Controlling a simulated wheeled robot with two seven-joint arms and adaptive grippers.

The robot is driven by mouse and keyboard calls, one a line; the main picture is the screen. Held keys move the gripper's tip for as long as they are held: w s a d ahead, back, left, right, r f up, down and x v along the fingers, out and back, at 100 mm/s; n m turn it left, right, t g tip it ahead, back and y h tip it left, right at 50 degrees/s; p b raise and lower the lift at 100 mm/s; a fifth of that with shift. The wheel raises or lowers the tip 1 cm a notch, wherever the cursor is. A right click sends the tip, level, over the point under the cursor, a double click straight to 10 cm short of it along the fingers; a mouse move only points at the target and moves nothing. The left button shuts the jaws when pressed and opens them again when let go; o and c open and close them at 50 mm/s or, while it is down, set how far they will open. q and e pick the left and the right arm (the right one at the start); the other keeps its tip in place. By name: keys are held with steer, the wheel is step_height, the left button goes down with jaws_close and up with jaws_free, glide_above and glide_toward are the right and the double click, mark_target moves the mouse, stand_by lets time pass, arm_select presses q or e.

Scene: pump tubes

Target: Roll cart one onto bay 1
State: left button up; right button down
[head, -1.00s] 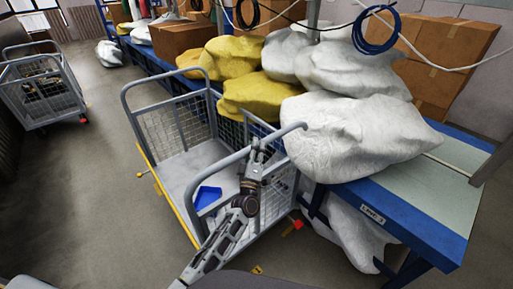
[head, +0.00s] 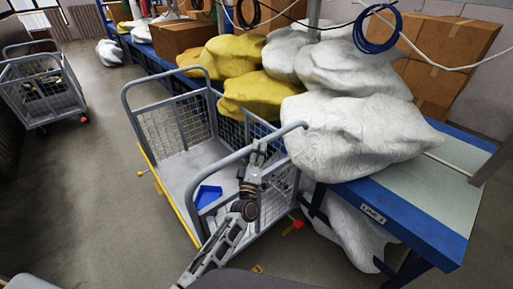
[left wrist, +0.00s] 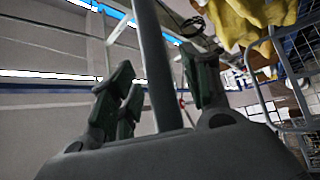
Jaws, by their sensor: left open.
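A grey wire-mesh cart (head: 178,118) stands in the middle of the head view, beside the blue-edged bench. A blue item (head: 208,196) lies on its bed. I cannot read which cart is number one. My left gripper (head: 258,158) is at the cart's near handle rail (head: 232,160). In the left wrist view the open left gripper (left wrist: 160,62) has a grey bar (left wrist: 160,85) between its dark green fingers; contact is unclear. Yellow floor marks (head: 257,269) lie near the cart, but no bay number is legible. My right gripper is out of view.
A second mesh cart (head: 42,90) stands at the far left. The blue bench (head: 425,225) holds white sacks (head: 350,135), yellow sacks (head: 235,55) and boxes (head: 445,55). A white sack (head: 350,235) hangs or lies beneath it. Floor left of the near cart (head: 95,190) is clear.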

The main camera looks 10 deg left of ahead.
arm_select(q)
steer(key=shift+v, duration=2.95)
steer(key=shift+d+m, duration=0.1)
steer(key=shift+m, duration=0.2)
